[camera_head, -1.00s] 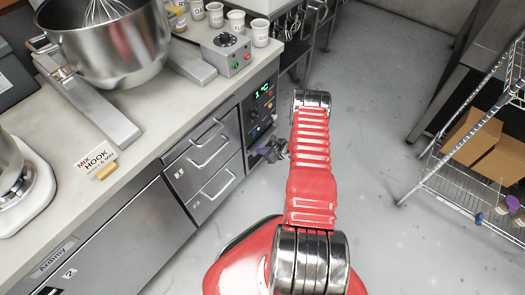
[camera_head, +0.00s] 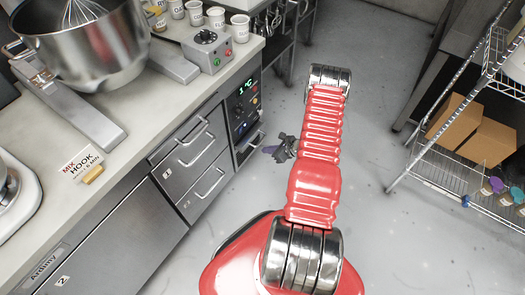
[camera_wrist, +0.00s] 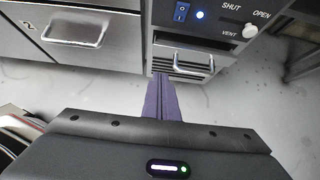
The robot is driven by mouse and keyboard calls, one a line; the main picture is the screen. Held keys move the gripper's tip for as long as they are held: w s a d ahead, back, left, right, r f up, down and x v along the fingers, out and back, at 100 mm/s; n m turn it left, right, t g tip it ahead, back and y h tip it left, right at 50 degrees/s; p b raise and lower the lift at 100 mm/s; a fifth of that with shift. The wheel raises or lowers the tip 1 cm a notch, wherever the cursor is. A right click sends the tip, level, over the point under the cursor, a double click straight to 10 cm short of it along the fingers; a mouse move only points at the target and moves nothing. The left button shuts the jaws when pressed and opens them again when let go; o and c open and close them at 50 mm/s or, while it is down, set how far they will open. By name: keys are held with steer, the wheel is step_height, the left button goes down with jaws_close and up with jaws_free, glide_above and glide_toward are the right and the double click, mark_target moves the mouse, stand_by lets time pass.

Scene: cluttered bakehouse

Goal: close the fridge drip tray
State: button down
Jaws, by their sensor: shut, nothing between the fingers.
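The drip tray (camera_head: 249,146) is a small metal front with a bar handle, low under the fridge's control panel (camera_head: 243,104). In the wrist view the tray (camera_wrist: 178,68) has a slatted front and a handle (camera_wrist: 186,61). I cannot tell surely how far it stands out from the fridge.
Drawers with bar handles (camera_head: 195,150) lie left of the panel, under a counter with a mixer bowl (camera_head: 85,45), control box (camera_head: 208,50) and cups. A wire rack (camera_head: 450,165) with cardboard boxes (camera_head: 470,135) stands at right. The floor between is clear.

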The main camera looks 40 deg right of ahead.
steer(key=shift+s+r, duration=0.15)
steer(key=shift+s, duration=0.05)
steer(key=c, duration=2.5)
jaws_free()
